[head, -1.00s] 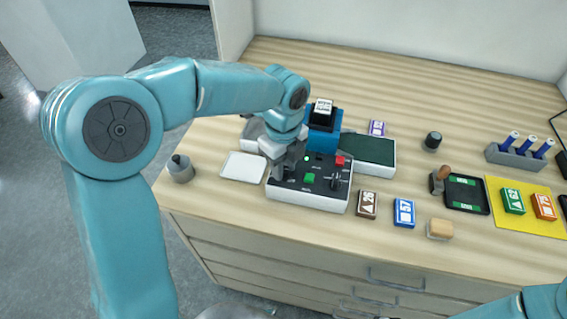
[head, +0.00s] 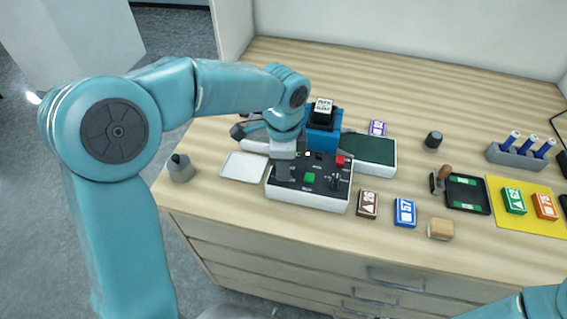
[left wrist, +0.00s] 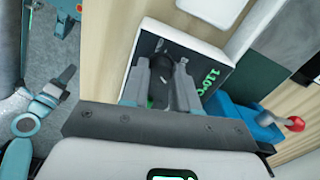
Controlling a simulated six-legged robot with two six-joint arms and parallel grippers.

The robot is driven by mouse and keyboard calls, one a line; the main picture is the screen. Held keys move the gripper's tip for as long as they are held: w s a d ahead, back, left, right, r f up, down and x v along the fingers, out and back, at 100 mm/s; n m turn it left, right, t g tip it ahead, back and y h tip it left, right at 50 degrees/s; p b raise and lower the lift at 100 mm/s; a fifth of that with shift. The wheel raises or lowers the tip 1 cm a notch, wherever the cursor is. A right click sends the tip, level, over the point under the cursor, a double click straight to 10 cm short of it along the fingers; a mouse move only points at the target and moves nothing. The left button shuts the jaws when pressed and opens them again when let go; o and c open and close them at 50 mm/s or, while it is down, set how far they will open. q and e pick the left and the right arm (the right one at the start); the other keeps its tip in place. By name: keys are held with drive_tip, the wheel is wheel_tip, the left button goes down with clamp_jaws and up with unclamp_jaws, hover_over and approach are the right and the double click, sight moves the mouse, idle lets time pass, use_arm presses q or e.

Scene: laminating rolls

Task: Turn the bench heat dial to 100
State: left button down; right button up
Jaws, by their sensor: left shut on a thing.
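Green lit digits on the box (left wrist: 206,80) look like 110, seen sideways. In the head view the gripper hides the dial. My right gripper is out of view.
A white tray (head: 243,167) lies to the left. Brown (head: 367,204) and blue (head: 405,212) packs lie to the right. The table front is clear.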

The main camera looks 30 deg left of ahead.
use_arm(q)
drive_tip(key=shift+w+r+n, duration=0.15)
drive_tip(key=shift+r+n, duration=0.05)
drive_tip(key=shift+n, duration=0.2)
drive_tip(key=c, duration=1)
unclamp_jaws()
drive_tip(key=shift+o, duration=0.7)
drive_tip(key=shift+f, duration=0.1)
wheel_tip(320, 180, up, 16)
drive_tip(key=p, duration=0.1)
drive_tip(key=shift+r, duration=0.2)
